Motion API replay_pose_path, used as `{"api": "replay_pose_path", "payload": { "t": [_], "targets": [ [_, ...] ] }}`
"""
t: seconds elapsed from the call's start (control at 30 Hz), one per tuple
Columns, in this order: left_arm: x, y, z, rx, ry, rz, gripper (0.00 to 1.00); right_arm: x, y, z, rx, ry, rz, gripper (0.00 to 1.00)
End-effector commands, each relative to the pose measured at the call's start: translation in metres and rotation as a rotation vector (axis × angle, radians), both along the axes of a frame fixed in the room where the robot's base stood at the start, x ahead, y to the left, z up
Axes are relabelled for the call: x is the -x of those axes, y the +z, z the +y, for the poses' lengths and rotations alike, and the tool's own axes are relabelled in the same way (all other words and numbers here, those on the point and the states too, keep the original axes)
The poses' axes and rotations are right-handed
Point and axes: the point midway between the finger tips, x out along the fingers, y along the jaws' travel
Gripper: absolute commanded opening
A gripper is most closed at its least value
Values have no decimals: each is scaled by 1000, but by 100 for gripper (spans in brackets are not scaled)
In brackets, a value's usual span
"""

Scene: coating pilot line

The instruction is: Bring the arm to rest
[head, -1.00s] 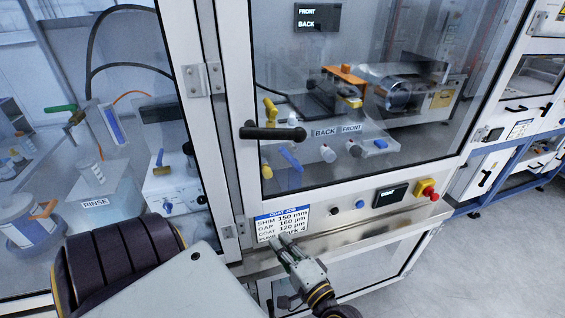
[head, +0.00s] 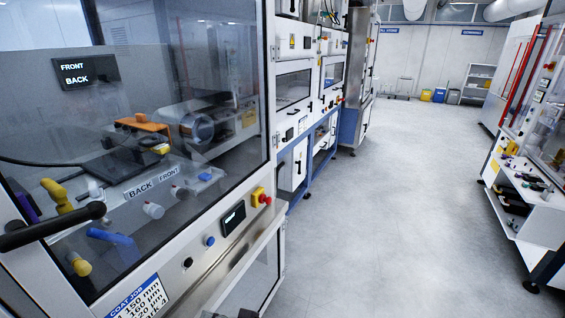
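Neither of my grippers shows in the head view, and I cannot tell their state. The coating cabinet (head: 268,150) fills the left side, with its glass door (head: 215,60) and black door handle (head: 55,226). The door looks shut. Behind the glass are the orange-topped coating unit (head: 145,124), a metal roller (head: 197,127) and the BACK and FRONT labels (head: 152,183). A coat job card (head: 138,299) is cut off by the bottom edge.
The cabinet's front has a small display (head: 233,216) and a red stop button (head: 264,199). More white cabinets (head: 292,92) line the left side beyond. Open grey floor (head: 385,210) runs down the middle. A bench with shelves (head: 530,200) stands at the right.

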Motion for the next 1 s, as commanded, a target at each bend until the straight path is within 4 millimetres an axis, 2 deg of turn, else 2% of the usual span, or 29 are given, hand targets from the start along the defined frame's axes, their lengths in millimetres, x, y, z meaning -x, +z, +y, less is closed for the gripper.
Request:
{"api": "replay_pose_path", "payload": {
  "t": [0.03, 0.2, 0.33, 0.6, 0.73, 1.0],
  "targets": [
    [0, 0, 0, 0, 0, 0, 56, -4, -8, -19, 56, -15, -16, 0],
    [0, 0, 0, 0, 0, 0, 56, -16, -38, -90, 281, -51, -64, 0],
    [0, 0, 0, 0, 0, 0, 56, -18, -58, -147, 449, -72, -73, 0],
    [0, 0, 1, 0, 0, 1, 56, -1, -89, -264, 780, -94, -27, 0],
    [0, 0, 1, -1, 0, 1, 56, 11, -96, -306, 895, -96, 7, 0],
    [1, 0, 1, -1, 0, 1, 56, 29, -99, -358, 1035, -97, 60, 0]
  ]
}}
